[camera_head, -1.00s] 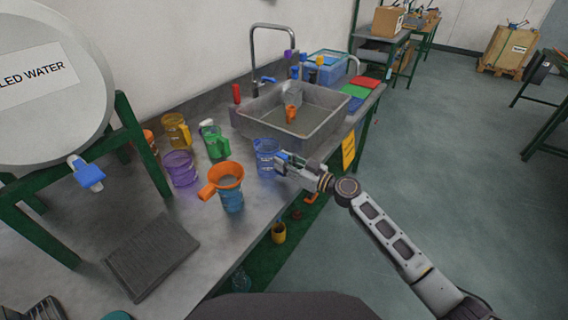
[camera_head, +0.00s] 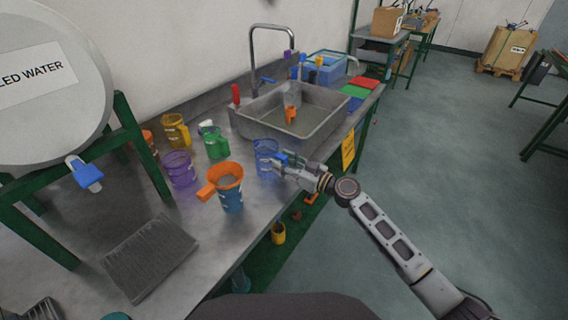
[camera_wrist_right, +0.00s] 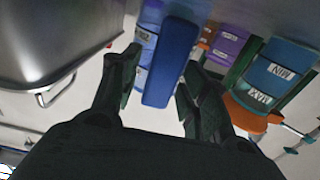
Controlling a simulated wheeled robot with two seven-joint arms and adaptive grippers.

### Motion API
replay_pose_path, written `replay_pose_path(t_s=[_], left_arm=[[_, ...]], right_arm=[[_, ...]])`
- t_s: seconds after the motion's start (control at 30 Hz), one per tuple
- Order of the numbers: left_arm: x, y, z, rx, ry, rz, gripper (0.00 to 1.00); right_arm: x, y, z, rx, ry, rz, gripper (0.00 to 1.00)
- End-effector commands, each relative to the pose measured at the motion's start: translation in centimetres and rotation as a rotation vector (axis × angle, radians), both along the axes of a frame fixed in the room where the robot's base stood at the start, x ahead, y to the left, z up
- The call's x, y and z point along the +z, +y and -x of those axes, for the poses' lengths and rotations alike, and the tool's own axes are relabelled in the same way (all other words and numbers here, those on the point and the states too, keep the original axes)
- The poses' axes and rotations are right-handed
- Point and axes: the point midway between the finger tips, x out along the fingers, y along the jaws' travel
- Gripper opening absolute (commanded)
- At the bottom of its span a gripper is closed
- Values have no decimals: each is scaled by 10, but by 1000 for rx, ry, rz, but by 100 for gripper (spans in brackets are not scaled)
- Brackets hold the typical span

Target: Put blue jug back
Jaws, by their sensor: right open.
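The blue jug (camera_head: 265,155) stands upright on the metal counter, in front of the sink and right of the orange-rimmed jug. Its blue handle (camera_head: 283,158) points toward my right gripper (camera_head: 290,164). In the right wrist view the blue handle (camera_wrist_right: 171,62) lies between the two fingers of my right gripper (camera_wrist_right: 160,88). The fingers are open, with gaps on both sides of the handle. Part of the jug body (camera_wrist_right: 146,45) shows behind the handle. My left gripper is in neither view.
A blue jug with an orange funnel-like rim (camera_head: 230,190) stands close on the left. Purple (camera_head: 180,170), green (camera_head: 216,145) and yellow (camera_head: 176,132) jugs stand behind it. The sink (camera_head: 295,115) is beyond. A ribbed mat (camera_head: 150,258) lies at front left.

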Motion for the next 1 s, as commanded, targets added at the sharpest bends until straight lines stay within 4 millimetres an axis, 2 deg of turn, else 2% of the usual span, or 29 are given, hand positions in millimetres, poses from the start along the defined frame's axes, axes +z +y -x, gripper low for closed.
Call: replay_pose_path(t_s=[0.37, 0.53, 0.8, 1.0], left_arm=[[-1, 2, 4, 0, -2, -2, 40], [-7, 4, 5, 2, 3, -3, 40], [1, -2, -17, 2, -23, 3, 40], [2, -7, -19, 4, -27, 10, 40]], right_arm=[[2, 0, 0, 0, 0, 0, 45], [0, -12, 9, 0, 2, 0, 45], [-1, -34, 25, 0, 1, 0, 45], [0, -51, 37, -1, 1, 1, 45]])
